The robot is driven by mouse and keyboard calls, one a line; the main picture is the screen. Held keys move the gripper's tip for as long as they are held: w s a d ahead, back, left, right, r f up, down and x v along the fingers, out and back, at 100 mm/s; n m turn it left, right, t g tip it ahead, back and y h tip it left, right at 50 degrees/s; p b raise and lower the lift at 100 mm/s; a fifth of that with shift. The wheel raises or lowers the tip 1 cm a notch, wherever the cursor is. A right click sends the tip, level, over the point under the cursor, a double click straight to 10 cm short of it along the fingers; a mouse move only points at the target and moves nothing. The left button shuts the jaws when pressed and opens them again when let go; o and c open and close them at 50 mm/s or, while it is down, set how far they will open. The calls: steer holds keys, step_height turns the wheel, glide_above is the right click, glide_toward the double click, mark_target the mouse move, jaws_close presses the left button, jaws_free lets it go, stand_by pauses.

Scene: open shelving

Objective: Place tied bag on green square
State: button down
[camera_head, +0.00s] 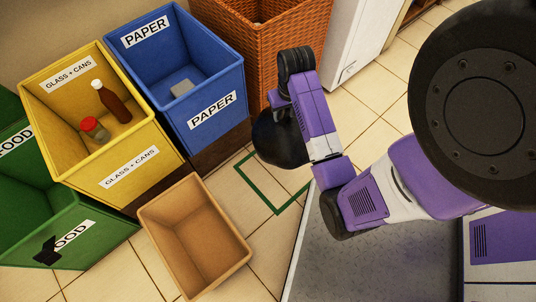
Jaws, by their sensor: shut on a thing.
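The tied bag (278,140) is a round black bundle at the centre of the head view, partly covered by my purple and black arm. My gripper (287,103) is mostly hidden behind the wrist and is shut on the bag. The green square (251,186) is a thin green outline on the tiled floor, below and left of the bag in the picture. The bag and arm hide its upper right part. The bag appears held above the floor; its exact height cannot be told.
Left stand a green food bin (100,229), a yellow glass and cans bin (154,182) holding a bottle and jar, and a blue paper bin (233,117). An empty tan box (240,258) is left of the square. A wicker basket (262,62) stands behind.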

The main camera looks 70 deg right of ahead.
step_height(320, 180, down, 20)
steer(key=b, duration=0.9)
steer(key=shift+d+b, duration=0.1)
steer(key=shift+b, duration=0.25)
steer(key=shift+r, duration=0.1)
steer(key=c, duration=0.9)
jaws_free()
steer(key=shift+f, duration=0.2)
